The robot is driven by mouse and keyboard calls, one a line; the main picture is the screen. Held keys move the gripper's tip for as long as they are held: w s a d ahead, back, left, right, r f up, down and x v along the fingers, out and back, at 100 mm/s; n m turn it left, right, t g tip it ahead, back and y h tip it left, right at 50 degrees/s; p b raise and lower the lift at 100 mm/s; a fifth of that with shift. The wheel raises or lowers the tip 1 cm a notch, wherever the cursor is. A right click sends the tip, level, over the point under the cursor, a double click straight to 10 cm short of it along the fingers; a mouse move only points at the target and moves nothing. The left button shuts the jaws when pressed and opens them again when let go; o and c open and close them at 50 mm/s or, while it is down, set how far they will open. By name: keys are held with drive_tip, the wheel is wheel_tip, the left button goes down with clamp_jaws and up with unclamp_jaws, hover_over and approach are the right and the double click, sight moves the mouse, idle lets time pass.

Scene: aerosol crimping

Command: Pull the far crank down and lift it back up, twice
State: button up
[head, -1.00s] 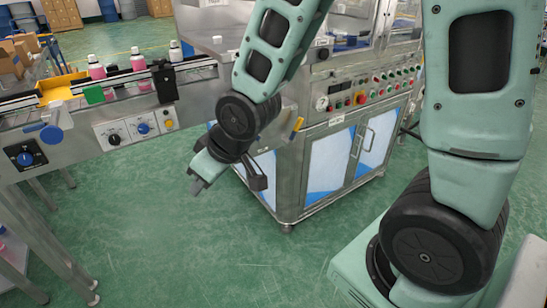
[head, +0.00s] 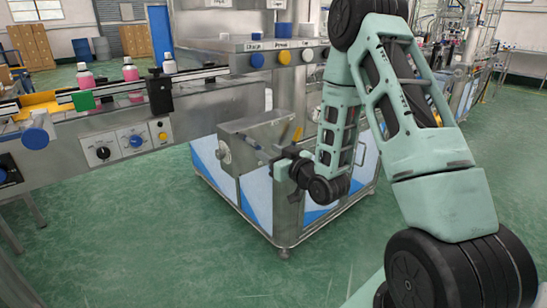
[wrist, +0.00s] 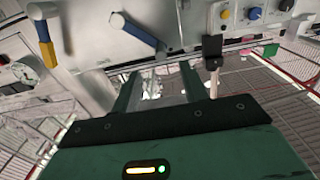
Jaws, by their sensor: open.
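A crank with a blue grip (wrist: 138,31) shows at the top of the wrist view, just beyond my fingertips and slanting across a grey metal panel. I cannot tell for sure which is the far crank. My gripper (wrist: 158,80) is open and empty, apart from both handles; it also shows in the head view (head: 274,168).
A conveyor (head: 125,105) carrying several pink bottles runs along the left. A control ledge with colored buttons (head: 283,57) is above the housing. The green floor (head: 130,240) in front is clear.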

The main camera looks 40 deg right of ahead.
sight(256, 144)
drive_tip(key=shift+w+a+p, duration=0.2)
drive_tip(key=shift+w+p, duration=0.5)
drive_tip(key=shift+w, duration=3.15)
drive_tip(key=shift+c, duration=0.3)
clamp_jaws()
